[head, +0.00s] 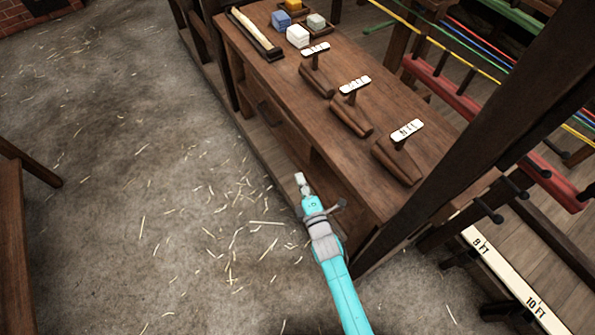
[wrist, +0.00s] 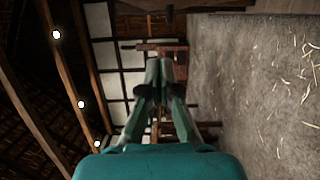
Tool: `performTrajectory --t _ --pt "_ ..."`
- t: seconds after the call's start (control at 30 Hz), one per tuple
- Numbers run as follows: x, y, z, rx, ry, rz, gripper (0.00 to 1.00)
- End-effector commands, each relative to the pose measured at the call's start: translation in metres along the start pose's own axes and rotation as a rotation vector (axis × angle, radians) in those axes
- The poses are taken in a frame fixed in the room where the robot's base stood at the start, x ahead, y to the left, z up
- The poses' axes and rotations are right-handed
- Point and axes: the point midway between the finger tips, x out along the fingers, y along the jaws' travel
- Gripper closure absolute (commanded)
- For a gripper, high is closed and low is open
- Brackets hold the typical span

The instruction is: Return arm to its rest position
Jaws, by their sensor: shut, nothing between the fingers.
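My arm (head: 340,285) is turquoise and grey and reaches up from the bottom of the head view, in front of the workbench. My gripper (head: 300,180) is at its far end, beside the bench's front edge and over the straw-strewn floor. In the wrist view my gripper (wrist: 162,66) has its fingers together with nothing between them. The wrist view is tilted on its side, with the floor at the right and the wall and roof beams at the left.
The wooden workbench (head: 285,95) bears several labelled wooden tools, including one (head: 400,155) near its right end, a tray (head: 258,35) and coloured blocks. A dark post (head: 470,150) stands right of the arm. The floor (head: 120,150) at left is mostly free.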

Motion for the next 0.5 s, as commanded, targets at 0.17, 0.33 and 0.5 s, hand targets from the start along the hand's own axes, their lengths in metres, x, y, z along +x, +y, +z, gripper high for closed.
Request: performTrajectory --t 0.17,0.33,0.5 --pt "-0.006 0.0 0.0 0.0 0.0 0.001 1.0" --pt "-0.007 0.0 0.0 0.0 0.0 0.001 1.0" --pt "-0.026 -0.004 0.005 0.043 -0.011 -0.01 1.0"
